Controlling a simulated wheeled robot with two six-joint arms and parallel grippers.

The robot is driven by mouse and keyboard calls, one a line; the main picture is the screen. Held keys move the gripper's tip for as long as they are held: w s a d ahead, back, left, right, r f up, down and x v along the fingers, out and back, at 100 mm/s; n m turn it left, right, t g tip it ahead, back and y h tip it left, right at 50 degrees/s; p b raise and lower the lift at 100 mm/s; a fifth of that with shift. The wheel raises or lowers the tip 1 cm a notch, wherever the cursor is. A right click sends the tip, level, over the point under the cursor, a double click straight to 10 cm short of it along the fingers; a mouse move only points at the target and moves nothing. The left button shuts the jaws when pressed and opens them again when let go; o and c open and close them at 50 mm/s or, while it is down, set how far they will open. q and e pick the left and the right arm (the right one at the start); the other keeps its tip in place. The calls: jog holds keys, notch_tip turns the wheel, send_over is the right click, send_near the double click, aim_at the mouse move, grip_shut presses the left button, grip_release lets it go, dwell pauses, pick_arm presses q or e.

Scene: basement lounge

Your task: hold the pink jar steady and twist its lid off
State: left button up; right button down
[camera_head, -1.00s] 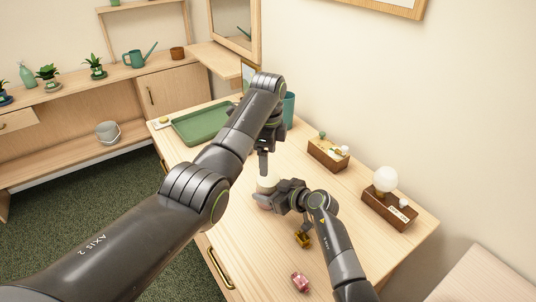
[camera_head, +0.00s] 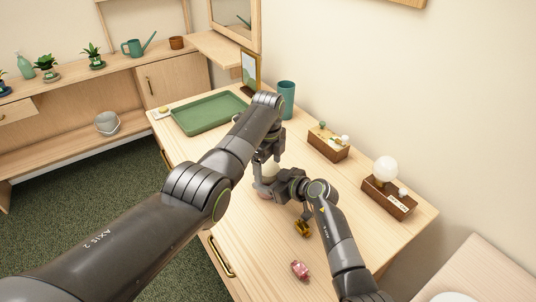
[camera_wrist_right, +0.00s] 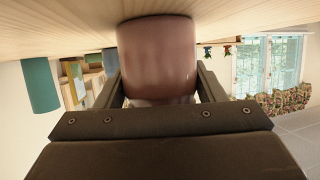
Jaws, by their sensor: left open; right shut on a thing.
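The pink jar (camera_wrist_right: 157,58) fills the middle of the right wrist view, between the two fingers of my right gripper (camera_wrist_right: 160,88). In the head view only a small part of the jar (camera_head: 262,190) shows, on the wooden table behind my right gripper (camera_head: 272,188), which is shut on it from the side. A pale lid (camera_head: 270,170) tops the jar, partly covered. My left gripper (camera_head: 266,162) points down at the lid from above and is open. Its fingertips are partly hidden, so contact with the lid cannot be told.
A green tray (camera_head: 207,112) and a teal cup (camera_head: 287,99) stand at the back of the table (camera_head: 262,250). A wooden box (camera_head: 328,142) and a lamp (camera_head: 386,171) line the wall side. A pink object (camera_head: 300,269) and an amber object (camera_head: 302,228) lie nearer.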

pick_arm(q)
jog(key=shift+f, duration=0.35)
jog(key=c, duration=1)
jog(key=n, duration=0.6)
jog(key=shift+n, duration=0.4)
jog(key=o, duration=1.1)
jog(key=shift+c, duration=0.2)
